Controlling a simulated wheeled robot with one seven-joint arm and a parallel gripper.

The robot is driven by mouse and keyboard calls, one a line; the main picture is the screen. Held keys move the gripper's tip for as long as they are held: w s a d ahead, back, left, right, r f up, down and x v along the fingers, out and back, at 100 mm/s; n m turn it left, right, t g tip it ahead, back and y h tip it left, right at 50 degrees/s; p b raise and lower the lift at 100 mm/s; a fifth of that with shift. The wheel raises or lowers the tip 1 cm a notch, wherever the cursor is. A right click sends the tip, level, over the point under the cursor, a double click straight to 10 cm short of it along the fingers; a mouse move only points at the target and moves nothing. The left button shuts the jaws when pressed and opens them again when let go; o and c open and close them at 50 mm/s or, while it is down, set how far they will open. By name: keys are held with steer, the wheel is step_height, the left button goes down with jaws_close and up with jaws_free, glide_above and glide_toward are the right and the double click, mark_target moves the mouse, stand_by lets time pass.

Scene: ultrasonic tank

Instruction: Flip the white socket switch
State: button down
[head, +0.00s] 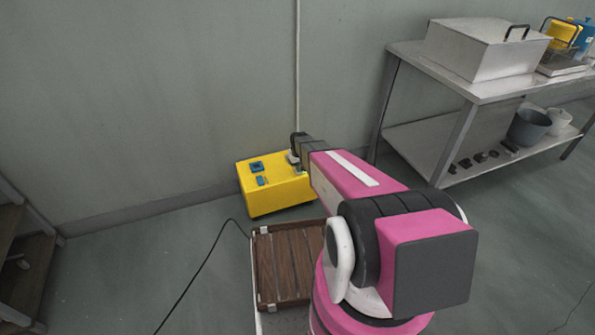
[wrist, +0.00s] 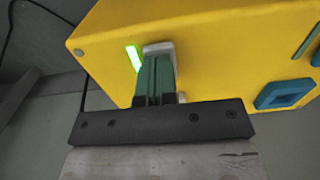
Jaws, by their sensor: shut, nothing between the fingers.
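A yellow box (head: 265,195) stands on the floor against the wall, and its yellow face (wrist: 215,45) fills much of the wrist view. A white piece (wrist: 158,47), which looks like the socket switch, shows on that face just beyond my fingertips. A bright green lit strip (wrist: 133,58) is just left of it. My gripper (wrist: 156,62) is shut and empty, with its tips at the white piece, overlapping it in the picture. I cannot tell whether they touch. In the head view my gripper (head: 297,148) is at the box's right end, and the switch is mostly hidden.
A steel table (head: 400,47) stands right, wooden steps (head: 25,250) left. A black cable (head: 205,262) crosses open floor.

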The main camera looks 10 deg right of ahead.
steer(key=shift+f, duration=0.6)
stand_by(0.4)
steer(key=shift+r, duration=3.5)
steer(key=s+r+m, duration=0.1)
steer(key=s+r, duration=0.9)
steer(key=s, duration=0.3)
steer(key=s+r+m, duration=0.1)
steer(key=s+r, duration=0.8)
steer(key=s, duration=0.4)
steer(key=shift+s+r, duration=0.15)
steer(key=shift+r, duration=0.25)
